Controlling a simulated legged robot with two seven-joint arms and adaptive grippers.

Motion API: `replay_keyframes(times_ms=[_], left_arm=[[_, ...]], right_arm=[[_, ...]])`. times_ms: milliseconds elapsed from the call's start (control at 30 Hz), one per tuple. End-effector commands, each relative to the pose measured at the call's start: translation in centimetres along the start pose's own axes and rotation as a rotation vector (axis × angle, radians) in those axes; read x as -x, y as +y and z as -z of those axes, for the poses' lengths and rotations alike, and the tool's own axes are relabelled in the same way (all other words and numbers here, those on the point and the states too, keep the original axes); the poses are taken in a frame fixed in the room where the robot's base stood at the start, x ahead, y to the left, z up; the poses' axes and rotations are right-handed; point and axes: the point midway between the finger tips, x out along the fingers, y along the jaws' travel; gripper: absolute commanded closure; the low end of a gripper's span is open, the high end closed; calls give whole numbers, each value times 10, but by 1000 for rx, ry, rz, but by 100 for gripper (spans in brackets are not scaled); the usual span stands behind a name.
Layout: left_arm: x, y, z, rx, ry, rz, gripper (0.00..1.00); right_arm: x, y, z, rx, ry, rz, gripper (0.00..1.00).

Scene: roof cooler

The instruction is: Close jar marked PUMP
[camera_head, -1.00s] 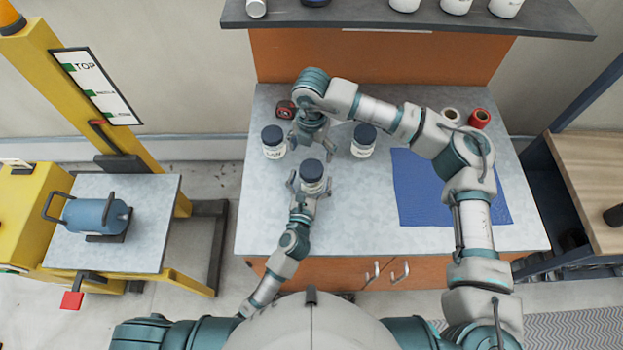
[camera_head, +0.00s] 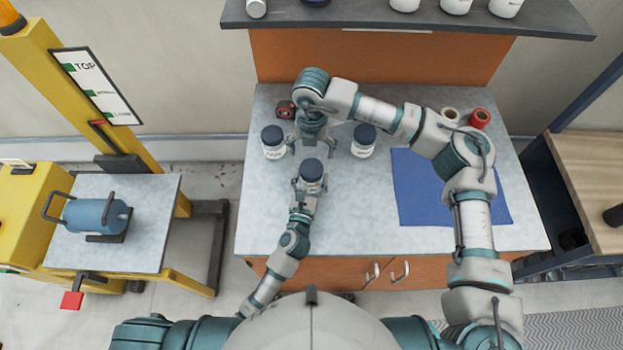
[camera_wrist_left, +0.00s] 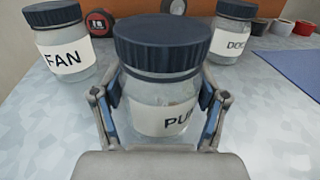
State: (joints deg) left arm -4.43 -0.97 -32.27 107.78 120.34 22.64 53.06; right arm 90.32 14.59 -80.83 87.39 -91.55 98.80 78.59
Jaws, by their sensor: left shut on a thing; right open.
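The PUMP jar (camera_head: 312,173) stands upright on the grey table, with a dark blue lid (camera_wrist_left: 162,43) on top. The lid looks seated in the left wrist view, but I cannot tell if it is tight. Its label, partly hidden, reads "PU" in the left wrist view (camera_wrist_left: 172,121). My left gripper (camera_head: 309,189) is shut around the jar's body, a finger on each side; its fingers also show in the left wrist view (camera_wrist_left: 160,112). My right gripper (camera_head: 313,148) is open and empty, pointing down just behind the jar, apart from its lid.
The FAN jar (camera_head: 273,142) stands to the left and another lidded jar (camera_head: 363,141), its label partly readable as "DO", to the right. A tape measure (camera_head: 286,109) lies behind. A blue mat (camera_head: 425,190) and tape rolls (camera_head: 479,118) are at the right. The front table is clear.

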Motion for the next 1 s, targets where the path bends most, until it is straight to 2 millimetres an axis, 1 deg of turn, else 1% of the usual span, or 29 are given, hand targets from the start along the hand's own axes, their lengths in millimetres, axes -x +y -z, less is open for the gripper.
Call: replay_keyframes(times_ms=[1000], left_arm=[[0, 0, 0, 0, 1, 0, 100]], right_arm=[[0, 0, -1, 2725, 0, 0, 10]])
